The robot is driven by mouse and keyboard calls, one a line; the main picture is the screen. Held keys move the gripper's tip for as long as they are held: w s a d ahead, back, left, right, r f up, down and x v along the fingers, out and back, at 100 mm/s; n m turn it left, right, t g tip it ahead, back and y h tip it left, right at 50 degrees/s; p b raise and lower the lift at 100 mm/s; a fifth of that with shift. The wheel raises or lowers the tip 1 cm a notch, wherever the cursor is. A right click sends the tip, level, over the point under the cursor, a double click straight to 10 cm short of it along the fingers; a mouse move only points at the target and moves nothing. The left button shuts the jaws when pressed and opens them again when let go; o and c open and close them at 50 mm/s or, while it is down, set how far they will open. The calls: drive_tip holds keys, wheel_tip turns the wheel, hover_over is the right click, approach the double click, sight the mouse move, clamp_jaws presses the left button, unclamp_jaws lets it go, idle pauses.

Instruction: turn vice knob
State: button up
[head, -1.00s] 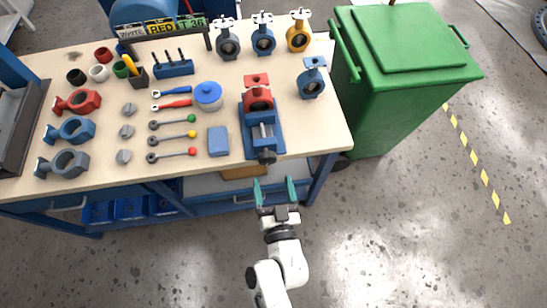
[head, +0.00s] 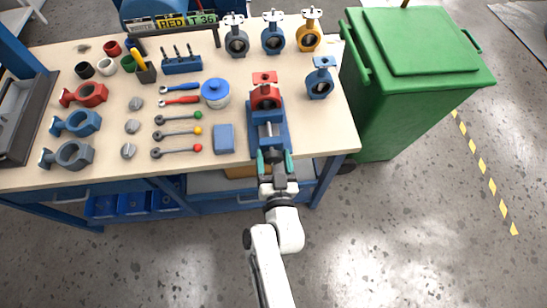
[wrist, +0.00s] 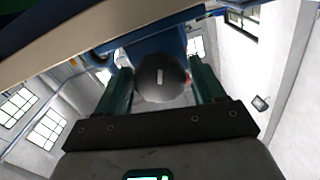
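The blue vice (head: 281,130) stands at the front edge of the workbench and holds a red valve body (head: 265,97) in its jaws. Its dark round knob (wrist: 160,78) faces the wrist camera, with a pale slot mark in its middle. My gripper (head: 274,160) is at the vice's front end, its two green fingers apart on either side of the knob. In the wrist view the fingers (wrist: 162,90) flank the knob; the left one looks close to it, and I cannot tell whether either touches. In the head view the knob is mostly hidden between the fingers.
The bench (head: 330,135) carries a blue block (head: 224,139), a blue-lidded jar (head: 215,93), levers and several valve parts. A green bin (head: 415,85) stands close to the bench's right side. The floor in front of the bench is clear.

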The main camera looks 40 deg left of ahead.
drive_tip(key=c, duration=0.8)
drive_tip(key=shift+m, duration=0.8)
drive_tip(key=o, duration=1.1)
drive_tip(key=shift+c, duration=0.2)
drive_tip(key=v, duration=1)
drive_tip(key=shift+s+d, duration=0.2)
drive_tip(key=shift+d, duration=0.1)
